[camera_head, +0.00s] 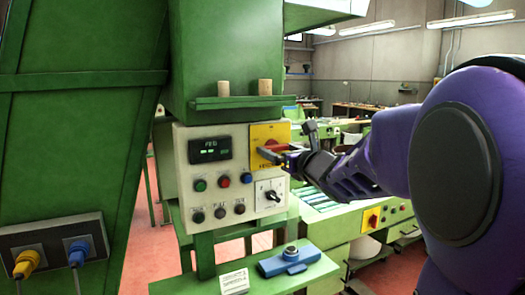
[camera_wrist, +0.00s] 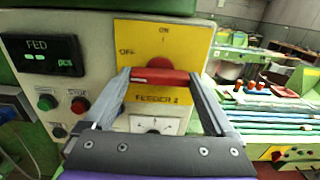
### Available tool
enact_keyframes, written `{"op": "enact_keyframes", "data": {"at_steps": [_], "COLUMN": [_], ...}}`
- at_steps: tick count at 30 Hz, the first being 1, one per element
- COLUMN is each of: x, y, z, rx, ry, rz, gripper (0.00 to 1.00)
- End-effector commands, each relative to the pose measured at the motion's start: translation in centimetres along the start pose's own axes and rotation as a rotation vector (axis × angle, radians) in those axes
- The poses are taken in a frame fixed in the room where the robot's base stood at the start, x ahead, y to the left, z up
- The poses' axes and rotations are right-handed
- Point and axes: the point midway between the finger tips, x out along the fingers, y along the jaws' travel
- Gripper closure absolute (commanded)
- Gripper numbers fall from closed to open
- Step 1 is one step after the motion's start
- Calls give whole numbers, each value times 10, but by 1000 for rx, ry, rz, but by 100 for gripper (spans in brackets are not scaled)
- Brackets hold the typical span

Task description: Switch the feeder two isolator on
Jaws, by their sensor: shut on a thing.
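The feeder two isolator is a yellow plate (camera_head: 268,133) at the upper right of the pale control panel. The plate also shows in the wrist view (camera_wrist: 163,35), with ON at the top, OFF at the left and a FEEDER label below. Its red handle (camera_wrist: 160,76) lies level, in line with the OFF side. My gripper (camera_wrist: 160,80) is shut on the handle, one finger at each end. In the head view my gripper (camera_head: 284,155) reaches the handle from the right and partly hides it.
The panel (camera_head: 184,160) has a FED display (camera_head: 210,148), several buttons and a white rotary dial (camera_head: 269,193) just under the isolator. Two corks (camera_head: 265,87) stand on the green ledge above. A blue tool (camera_head: 287,262) and a small card (camera_head: 234,281) lie on the shelf below.

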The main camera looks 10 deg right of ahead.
Motion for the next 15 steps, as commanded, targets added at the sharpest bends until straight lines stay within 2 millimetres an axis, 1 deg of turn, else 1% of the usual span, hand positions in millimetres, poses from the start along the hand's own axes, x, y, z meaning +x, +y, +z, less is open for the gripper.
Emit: {"op": "enact_keyframes", "data": {"at_steps": [8, 15], "x": [0, 0], "y": [0, 0], "z": [-1, -1], "rx": [41, 182], "ry": [-1, -4], "rz": [-1, -1], "gripper": [66, 66]}}
